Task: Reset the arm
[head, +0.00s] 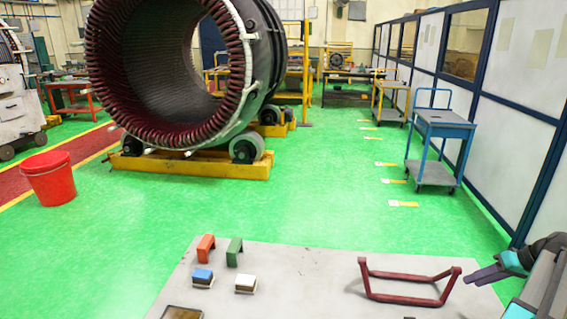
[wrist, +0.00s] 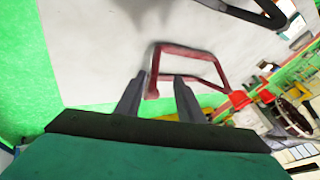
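My gripper (head: 472,279) is at the right side of the grey table in the head view, with its dark fingers pointing left. In the wrist view my gripper (wrist: 161,76) has its two fingers apart. A dark red frame (head: 410,299) rests on the table just left of the fingertips. The red frame also shows in the wrist view (wrist: 190,50), with one end seen between and beyond the fingertips. It stays on the table, and I cannot tell whether a finger touches it.
The table (head: 310,270) also bears an orange handle (head: 206,247), a green handle (head: 234,251), a blue-topped block (head: 202,276) and a white-topped block (head: 245,283). Its middle is clear. A blue cart (head: 440,130), a large stator (head: 235,80) and a red bucket (head: 50,180) stand beyond.

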